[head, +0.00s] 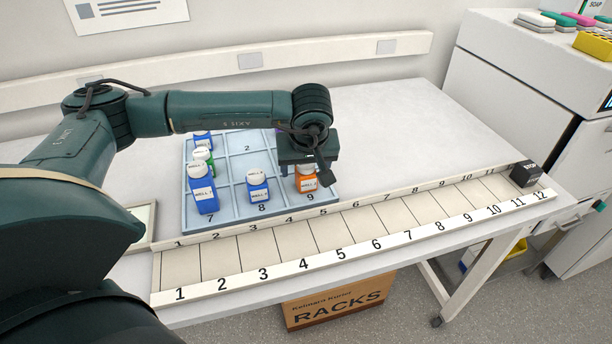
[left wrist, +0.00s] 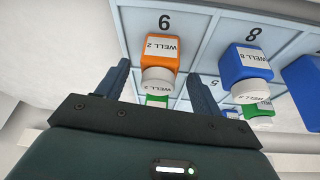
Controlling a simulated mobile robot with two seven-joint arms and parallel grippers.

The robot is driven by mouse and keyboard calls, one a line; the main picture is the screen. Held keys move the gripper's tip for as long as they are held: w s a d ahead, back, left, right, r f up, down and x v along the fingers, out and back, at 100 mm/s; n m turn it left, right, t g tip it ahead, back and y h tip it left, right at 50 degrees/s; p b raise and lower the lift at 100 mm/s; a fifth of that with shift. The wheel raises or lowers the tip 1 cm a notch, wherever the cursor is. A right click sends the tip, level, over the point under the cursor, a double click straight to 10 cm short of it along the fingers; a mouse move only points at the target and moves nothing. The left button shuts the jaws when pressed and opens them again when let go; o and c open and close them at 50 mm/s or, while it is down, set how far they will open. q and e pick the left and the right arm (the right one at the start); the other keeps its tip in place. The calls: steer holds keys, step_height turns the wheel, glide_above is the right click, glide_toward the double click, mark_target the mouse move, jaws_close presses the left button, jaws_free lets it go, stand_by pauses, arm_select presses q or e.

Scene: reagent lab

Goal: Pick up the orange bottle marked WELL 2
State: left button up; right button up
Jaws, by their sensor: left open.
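The orange bottle marked WELL 2 (head: 306,184) stands in compartment 9 of the blue tray (head: 236,222). It has a white cap, and my gripper partly covers it in the head view. In the left wrist view the orange bottle (left wrist: 159,52) shows with its label upside down. My left gripper (left wrist: 160,80) is open, with one finger on each side of the bottle's cap end. I cannot tell whether the fingers touch it. A green bottle (left wrist: 156,101) shows just behind it in the wrist view, between the fingers. My right gripper is not in view.
Blue bottles stand in compartments 8 (head: 258,192) and 7 (head: 204,196). A green bottle (head: 203,160) and another blue one stand behind at the left. A numbered rack (head: 330,247) runs along the front, with a black block (head: 525,174) at its right end. The table's back right is clear.

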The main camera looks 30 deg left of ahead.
arm_select(q)
steer(key=shift+x, duration=1.3)
steer(key=shift+c, duration=0.5)
steer(key=c, duration=1)
